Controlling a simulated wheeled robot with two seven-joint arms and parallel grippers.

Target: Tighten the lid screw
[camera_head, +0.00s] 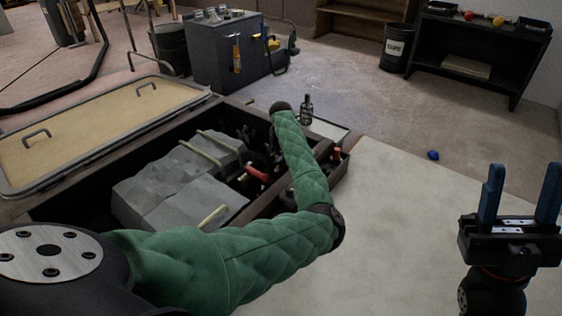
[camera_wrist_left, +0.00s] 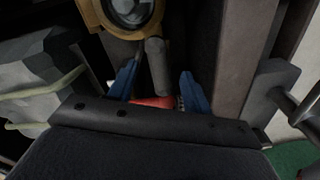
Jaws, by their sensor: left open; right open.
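In the left wrist view my left gripper (camera_wrist_left: 159,84) is open, its two blue fingers apart. Between the fingers runs a grey cylinder (camera_wrist_left: 158,65), with a red part (camera_wrist_left: 152,102) below it. Just beyond is a brass-coloured ring with a round dark window (camera_wrist_left: 130,12), cut off by the top edge. I cannot make out which part is the lid screw. In the head view my green-sleeved left arm reaches over the open compartment and its fingers are hidden. My right gripper (camera_head: 520,200) is open and empty at the right, fingers up.
The compartment holds grey blocks (camera_head: 165,190) and a red-handled item (camera_head: 257,174). Its tan lid panel (camera_head: 95,130) lies open at the left. A small dark bottle-like item (camera_head: 306,109) stands behind the arm. The pale deck (camera_head: 400,230) between the arms is clear.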

